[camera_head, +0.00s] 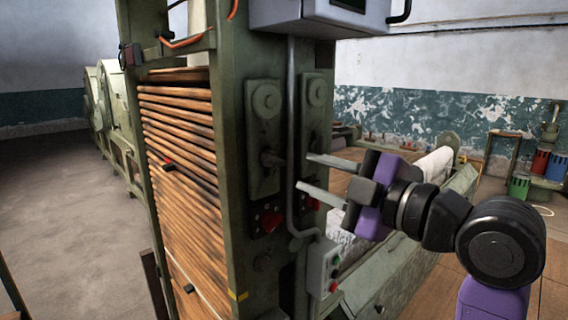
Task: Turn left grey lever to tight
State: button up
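A dark grey lever (273,160) sticks out from the left of two upright green plates on the machine's post. A round disc (266,100) sits above it on the same plate. My gripper (303,171) is to the right of this lever, in front of the right plate, with its two long grey fingers apart and nothing seen between them. The fingers point left, toward the lever, and appear apart from it. The right plate (317,110) has a similar disc; its lower part is partly hidden by my fingers. I cannot read any tight marking.
A grey pipe (291,130) runs down between the two plates. Red knobs (269,221) sit below the left plate. A grey button box (324,268) is lower right, and a grey cabinet (320,17) overhangs the top. Wooden slats (185,150) fill the left side.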

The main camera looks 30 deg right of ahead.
aim_at(278, 162)
jog(key=shift+p+x, duration=0.95)
jog(key=shift+x, duration=3)
jog(key=shift+c, duration=0.4)
grip_shut()
